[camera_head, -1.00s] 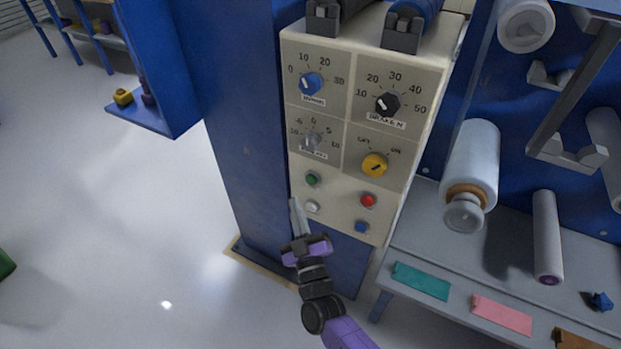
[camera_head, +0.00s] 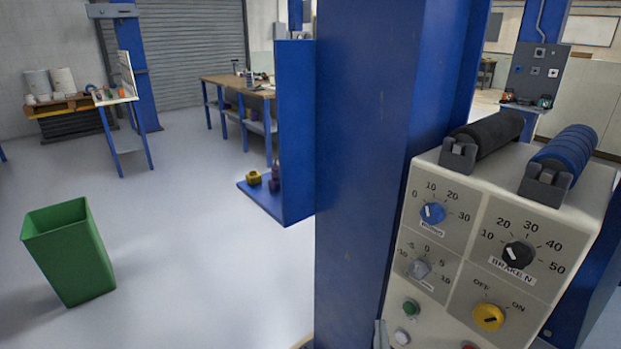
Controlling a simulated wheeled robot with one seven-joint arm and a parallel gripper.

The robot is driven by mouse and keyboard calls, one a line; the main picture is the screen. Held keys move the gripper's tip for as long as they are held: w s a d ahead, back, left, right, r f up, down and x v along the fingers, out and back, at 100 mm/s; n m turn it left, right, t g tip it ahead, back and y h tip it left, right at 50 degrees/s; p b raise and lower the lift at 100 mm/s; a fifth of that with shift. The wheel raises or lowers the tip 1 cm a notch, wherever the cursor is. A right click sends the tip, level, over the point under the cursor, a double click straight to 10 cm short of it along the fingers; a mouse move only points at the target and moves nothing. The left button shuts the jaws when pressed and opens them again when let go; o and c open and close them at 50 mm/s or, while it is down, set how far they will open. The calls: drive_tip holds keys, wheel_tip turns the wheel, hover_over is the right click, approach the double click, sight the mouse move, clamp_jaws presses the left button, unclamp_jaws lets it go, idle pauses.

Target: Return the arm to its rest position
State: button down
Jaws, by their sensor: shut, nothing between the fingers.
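Only the grey fingertips of my gripper (camera_head: 380,336) show, at the bottom edge of the head view. They are shut and empty, just left of the white button (camera_head: 402,337) on the control panel. The rest of my arm is below the frame. The beige control panel (camera_head: 462,222) has a blue knob (camera_head: 433,213), a black knob (camera_head: 519,254), a grey knob (camera_head: 419,268), a yellow switch (camera_head: 488,317) and a green button (camera_head: 410,307). I cannot tell whether the fingertips touch the panel.
A blue column (camera_head: 365,170) stands left of the panel, with a blue shelf (camera_head: 297,140) beside it. Black (camera_head: 493,132) and blue (camera_head: 568,152) rollers sit on top. A green bin (camera_head: 68,250) stands left. The floor (camera_head: 190,240) between is clear.

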drive_tip(key=s+r+g+y+p, duration=0.1)
drive_tip(key=s+r, duration=0.3)
drive_tip(key=s, duration=1)
drive_tip(key=s+d+r+m+g+y+p, duration=0.1)
drive_tip(key=s+r+g, duration=0.2)
drive_tip(key=s, duration=1.1)
drive_tip(key=s+d+r+m+g+y+p, duration=0.1)
drive_tip(key=s+r, duration=0.5)
drive_tip(key=s, duration=0.8)
drive_tip(key=shift+r+g+p, duration=0.2)
drive_tip(key=shift+g+p, duration=0.4)
drive_tip(key=shift+g, duration=0.1)
drive_tip(key=shift+s+d, duration=0.1)
drive_tip(key=shift+d, duration=0.05)
